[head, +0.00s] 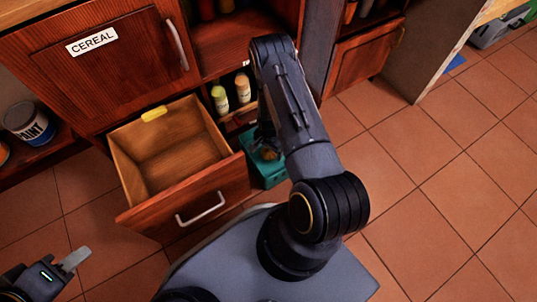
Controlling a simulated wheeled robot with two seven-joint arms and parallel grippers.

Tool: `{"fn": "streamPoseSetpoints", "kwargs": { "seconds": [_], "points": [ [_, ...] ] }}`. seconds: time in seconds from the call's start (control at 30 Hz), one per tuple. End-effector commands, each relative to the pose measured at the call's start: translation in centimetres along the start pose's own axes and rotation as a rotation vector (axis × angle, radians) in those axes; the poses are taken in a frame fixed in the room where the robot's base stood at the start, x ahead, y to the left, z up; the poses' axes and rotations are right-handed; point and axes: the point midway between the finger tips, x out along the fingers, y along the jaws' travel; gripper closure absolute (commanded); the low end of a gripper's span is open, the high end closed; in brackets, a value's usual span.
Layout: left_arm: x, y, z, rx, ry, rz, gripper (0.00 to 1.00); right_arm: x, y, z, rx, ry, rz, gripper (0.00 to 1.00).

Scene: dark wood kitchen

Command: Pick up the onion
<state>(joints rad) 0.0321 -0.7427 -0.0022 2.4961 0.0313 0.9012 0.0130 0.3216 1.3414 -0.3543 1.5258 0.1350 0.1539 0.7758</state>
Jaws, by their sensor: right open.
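A small brownish round thing, which looks like the onion (269,154), shows at the top of a teal bin (268,174) beside the open drawer. It is small and partly hidden by my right arm. My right gripper (265,146) is open and reaches down at the bin, close to the onion; its fingers are dark and hard to make out, and I cannot tell whether they touch it. My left gripper (75,260) is at the lower left, over the floor and far from the onion; I cannot tell whether its jaws are open.
An open wooden drawer (215,192) juts out left of the bin, with a yellow object (154,114) on its back edge. Bottles (243,87) stand on a low shelf behind. A paint can (28,122) sits at the left. The tiled floor (430,190) at the right is clear.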

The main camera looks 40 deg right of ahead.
Motion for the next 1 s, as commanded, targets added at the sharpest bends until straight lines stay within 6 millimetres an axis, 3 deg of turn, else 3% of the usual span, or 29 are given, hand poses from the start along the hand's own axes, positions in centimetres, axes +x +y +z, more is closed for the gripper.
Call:
{"fn": "streamPoseSetpoints", "kwargs": {
  "seconds": [0.03,0.1,0.37,0.73,1.0],
  "points": [
    [0.78,-0.35,0.41,0.0,0.0,0.0,0.64,1.41,0.06,0.06,-0.001,-0.001,0.001,0.15],
    [1.01,-0.46,0.52,0.0,0.0,0.0,0.64,2.05,0.02,0.04,-0.001,-0.001,0.0,0.15],
    [0.89,-0.41,0.45,0.0,0.0,0.0,0.64,2.04,0.02,0.03,-0.001,-0.001,0.0,0.16],
    [0.89,-0.41,0.46,0.0,0.0,0.0,0.64,2.03,0.04,0.03,-0.001,-0.001,0.001,0.65],
    [0.72,-0.33,0.37,0.0,0.0,0.0,0.64,1.68,0.01,0.01,-0.001,0.0,0.0,0.66]
  ]
}}
